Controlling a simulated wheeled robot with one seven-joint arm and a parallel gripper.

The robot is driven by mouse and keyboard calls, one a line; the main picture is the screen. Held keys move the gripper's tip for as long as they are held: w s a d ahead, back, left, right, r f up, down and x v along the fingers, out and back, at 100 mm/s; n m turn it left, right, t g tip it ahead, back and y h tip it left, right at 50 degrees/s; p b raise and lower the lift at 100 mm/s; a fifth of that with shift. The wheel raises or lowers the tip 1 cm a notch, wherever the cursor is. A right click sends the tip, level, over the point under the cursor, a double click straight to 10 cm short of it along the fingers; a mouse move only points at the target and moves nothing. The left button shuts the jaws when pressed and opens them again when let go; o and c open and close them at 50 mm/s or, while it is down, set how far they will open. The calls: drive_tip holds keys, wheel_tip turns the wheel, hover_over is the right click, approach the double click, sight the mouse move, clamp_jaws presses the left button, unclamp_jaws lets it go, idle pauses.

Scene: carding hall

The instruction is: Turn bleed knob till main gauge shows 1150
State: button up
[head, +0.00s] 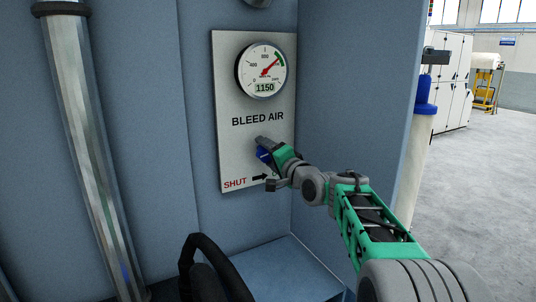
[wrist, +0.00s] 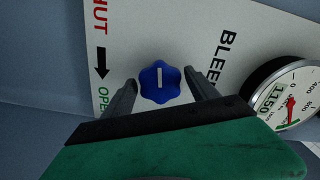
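The bleed knob is blue and lobed with a white pointer line; it shows clearly in the wrist view (wrist: 160,93) and partly behind my gripper in the head view (head: 263,155). The main gauge (head: 262,70) is a round white dial above the words BLEED AIR. Its digital window reads 1150, and its red needle points up and right at the green band. The wrist view also shows 1150 on the gauge (wrist: 286,103). My gripper (wrist: 160,78) is open, one finger on each side of the knob, with narrow gaps visible.
The light plate (head: 232,90) carries SHUT, an arrow and a partly hidden OPEN below the knob. A blue side wall (head: 350,100) stands close on the right. A metal pipe (head: 88,150) runs down the left, with a black curved handle (head: 215,262) at the bottom.

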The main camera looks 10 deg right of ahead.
drive_tip(key=shift+o, duration=0.2)
drive_tip(key=b+v, duration=0.2)
drive_tip(key=v, duration=0.6)
drive_tip(key=shift+w, duration=0.1)
